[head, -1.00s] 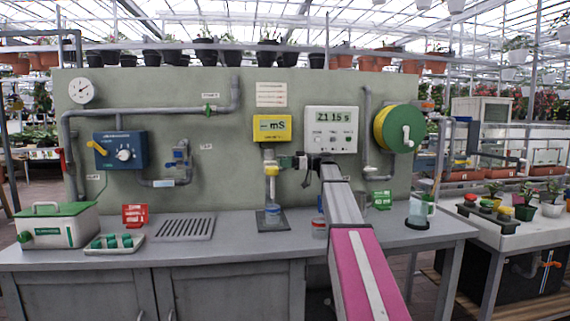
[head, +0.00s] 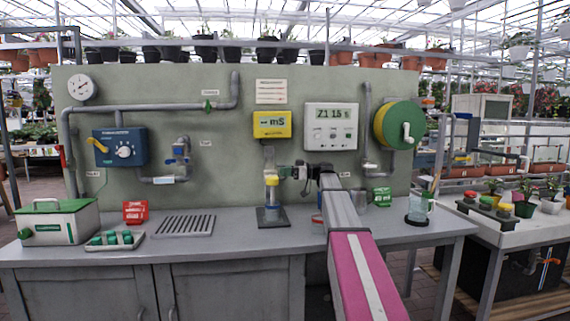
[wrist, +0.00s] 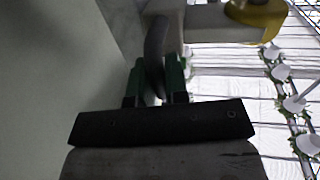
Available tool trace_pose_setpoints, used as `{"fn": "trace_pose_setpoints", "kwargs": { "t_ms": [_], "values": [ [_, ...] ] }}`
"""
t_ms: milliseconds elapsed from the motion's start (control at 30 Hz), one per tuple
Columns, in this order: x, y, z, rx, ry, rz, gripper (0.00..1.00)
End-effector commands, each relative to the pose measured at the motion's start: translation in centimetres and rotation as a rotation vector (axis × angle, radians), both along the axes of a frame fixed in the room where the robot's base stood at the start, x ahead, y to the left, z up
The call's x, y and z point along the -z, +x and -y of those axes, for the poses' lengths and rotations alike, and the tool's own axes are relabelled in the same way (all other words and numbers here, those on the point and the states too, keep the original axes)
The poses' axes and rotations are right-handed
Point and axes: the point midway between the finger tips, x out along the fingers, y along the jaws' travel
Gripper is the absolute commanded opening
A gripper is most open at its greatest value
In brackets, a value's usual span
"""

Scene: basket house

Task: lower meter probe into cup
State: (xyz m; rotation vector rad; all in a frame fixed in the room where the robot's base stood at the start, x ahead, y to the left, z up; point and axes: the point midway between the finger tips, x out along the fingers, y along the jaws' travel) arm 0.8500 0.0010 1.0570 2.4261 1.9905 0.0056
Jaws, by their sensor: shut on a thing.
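The meter probe (head: 271,180), a pale vertical piece with a yellow band, stands below the yellow "mS" meter box (head: 271,125) on the wall panel. My gripper (head: 285,173) reaches it from the right. In the wrist view the green fingers of my gripper (wrist: 156,85) are shut on a curved grey handle (wrist: 156,45) of the probe. The cup (head: 271,211), small and bluish, sits on a dark stand on the bench, directly under the probe. The probe's lower end is near or inside the cup; I cannot tell how deep.
A drain grate (head: 184,226) and a tray with green-topped pieces (head: 115,240) lie to the left. A clear jug (head: 418,208) stands at the right on a dark base. My arm hides part of the bench. Bench space in front of the stand is clear.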

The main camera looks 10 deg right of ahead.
Motion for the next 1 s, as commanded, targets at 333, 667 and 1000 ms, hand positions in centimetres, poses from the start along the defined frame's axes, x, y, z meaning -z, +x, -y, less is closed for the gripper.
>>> {"fn": "trace_pose_setpoints", "kwargs": {
  "t_ms": [333, 667, 1000],
  "values": [
    [1.7, 0.0, 0.0, 0.001, -0.001, -0.001, 0.0],
    [1.7, 0.0, 0.0, 0.0, -0.001, 0.0, 0.4],
    [1.7, -0.4, 2.1, 0.001, -0.001, 0.0, 0.4]
  ]
}}
